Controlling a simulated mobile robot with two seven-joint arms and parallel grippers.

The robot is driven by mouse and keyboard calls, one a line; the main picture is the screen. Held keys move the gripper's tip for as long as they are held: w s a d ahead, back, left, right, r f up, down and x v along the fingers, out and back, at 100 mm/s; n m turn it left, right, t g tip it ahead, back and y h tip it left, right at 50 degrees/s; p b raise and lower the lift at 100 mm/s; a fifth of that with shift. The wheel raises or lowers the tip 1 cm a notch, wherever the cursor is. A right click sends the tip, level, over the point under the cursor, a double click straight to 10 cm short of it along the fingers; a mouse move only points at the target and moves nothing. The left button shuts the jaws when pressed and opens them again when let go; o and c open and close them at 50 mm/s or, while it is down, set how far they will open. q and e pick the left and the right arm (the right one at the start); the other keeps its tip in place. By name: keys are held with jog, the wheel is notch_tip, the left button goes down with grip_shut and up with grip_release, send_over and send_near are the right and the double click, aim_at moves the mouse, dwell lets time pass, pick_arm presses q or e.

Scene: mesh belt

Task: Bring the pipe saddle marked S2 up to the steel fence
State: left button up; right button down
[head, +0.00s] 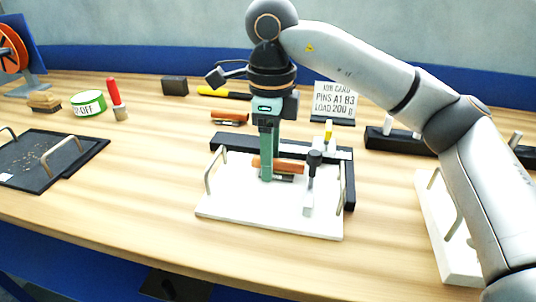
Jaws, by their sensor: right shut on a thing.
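My right gripper (267,176) points straight down over a white plate (255,213), with its green fingers shut on a copper-brown pipe saddle (290,168). The saddle is low at the plate, partly hidden by the fingers; I cannot tell whether it touches the plate. No S2 mark is legible on it. A dark L-shaped fence (324,152) runs along the plate's back and right sides. The saddle is in front of the back bar, with a gap that is hard to judge. A second copper-brown piece (230,116) lies behind the fence. My left gripper is not in view.
A black-knobbed clamp (311,183) stands on the plate just right of the saddle, and a yellow-topped part (328,133) is near the back bar. Metal handles (214,170) rise from the plate. A job card (335,100) stands behind. Bare wood lies left of the plate.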

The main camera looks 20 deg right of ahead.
aim_at(275, 159)
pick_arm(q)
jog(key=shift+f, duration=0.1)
pick_arm(e)
jog(key=shift+s+d, duration=0.25)
jog(key=shift+d, duration=0.1)
jog(key=shift+c, duration=0.6)
grip_release()
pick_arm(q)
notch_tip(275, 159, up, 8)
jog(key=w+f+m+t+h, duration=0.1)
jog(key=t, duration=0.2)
pick_arm(e)
notch_tip(275, 159, up, 4)
jog(key=shift+f+p, duration=0.15)
jog(key=shift+p, duration=0.4)
notch_tip(275, 159, up, 4)
jog(key=shift+p, duration=0.85)
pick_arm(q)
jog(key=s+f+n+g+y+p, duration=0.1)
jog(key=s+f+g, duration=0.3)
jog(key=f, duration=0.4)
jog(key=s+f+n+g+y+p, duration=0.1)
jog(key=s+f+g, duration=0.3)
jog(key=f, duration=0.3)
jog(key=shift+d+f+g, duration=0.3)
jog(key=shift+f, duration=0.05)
pick_arm(e)
jog(key=shift+r, duration=2.4)
